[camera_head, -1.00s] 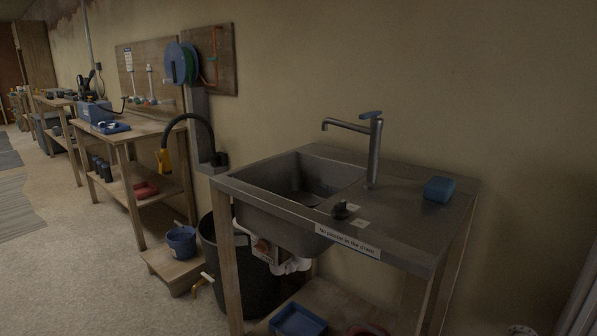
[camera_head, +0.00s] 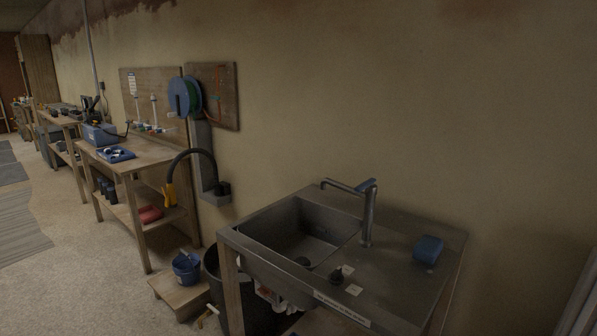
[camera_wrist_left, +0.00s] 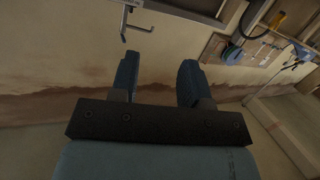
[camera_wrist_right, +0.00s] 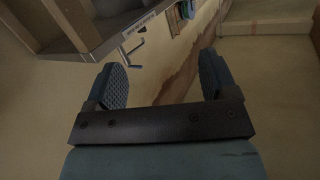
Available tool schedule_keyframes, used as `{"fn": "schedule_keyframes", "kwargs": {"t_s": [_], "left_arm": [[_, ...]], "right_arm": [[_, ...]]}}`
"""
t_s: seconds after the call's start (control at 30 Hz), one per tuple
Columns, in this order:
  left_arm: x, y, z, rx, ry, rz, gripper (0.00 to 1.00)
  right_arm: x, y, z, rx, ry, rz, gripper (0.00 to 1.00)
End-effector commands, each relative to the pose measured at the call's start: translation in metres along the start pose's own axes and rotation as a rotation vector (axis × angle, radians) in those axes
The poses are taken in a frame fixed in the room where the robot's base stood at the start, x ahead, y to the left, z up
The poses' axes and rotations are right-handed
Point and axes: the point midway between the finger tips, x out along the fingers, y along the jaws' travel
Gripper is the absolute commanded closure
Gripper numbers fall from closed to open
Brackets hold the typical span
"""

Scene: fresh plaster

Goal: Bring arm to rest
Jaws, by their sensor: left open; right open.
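My left gripper (camera_wrist_left: 157,80) shows in the left wrist view, with its two blue fingers apart and nothing between them. Behind the fingers are the plaster wall and, above, the sink stand with its tap (camera_wrist_left: 130,22). My right gripper (camera_wrist_right: 165,82) shows in the right wrist view, also open and empty, with wall and floor beyond it. The metal edge of the sink stand (camera_wrist_right: 105,35) is at the upper left there, apart from the fingers. Neither arm shows in the head view.
The sink stand (camera_head: 395,285) with a tap (camera_head: 368,215) and a blue sponge (camera_head: 428,249) stands close in front. A black bin (camera_head: 212,270), a low wooden step (camera_head: 180,296) with a blue bucket (camera_head: 186,267), and a workbench (camera_head: 150,153) are to the left. Floor is clear at far left.

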Motion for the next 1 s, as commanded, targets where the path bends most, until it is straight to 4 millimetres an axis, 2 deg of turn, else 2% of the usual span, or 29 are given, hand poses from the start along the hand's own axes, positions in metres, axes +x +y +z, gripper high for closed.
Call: {"fn": "schedule_keyframes", "kwargs": {"t_s": [0.03,0.33,0.6,1.0], "left_arm": [[-0.007,0.0,-0.021,0.006,-0.039,-0.014,0.57],[-0.039,-0.015,-0.035,0.041,-0.246,-0.088,0.57],[-0.067,-0.024,-0.034,0.06,-0.378,-0.128,0.57],[-0.071,-0.027,-0.029,0.064,-0.402,-0.135,0.57]], "right_arm": [[-0.007,0.0,-0.022,-0.006,-0.038,0.015,0.21],[-0.039,0.015,-0.035,-0.042,-0.247,0.088,0.21],[-0.067,0.024,-0.034,-0.061,-0.379,0.128,0.21],[-0.071,0.027,-0.029,-0.065,-0.401,0.135,0.21]]}}
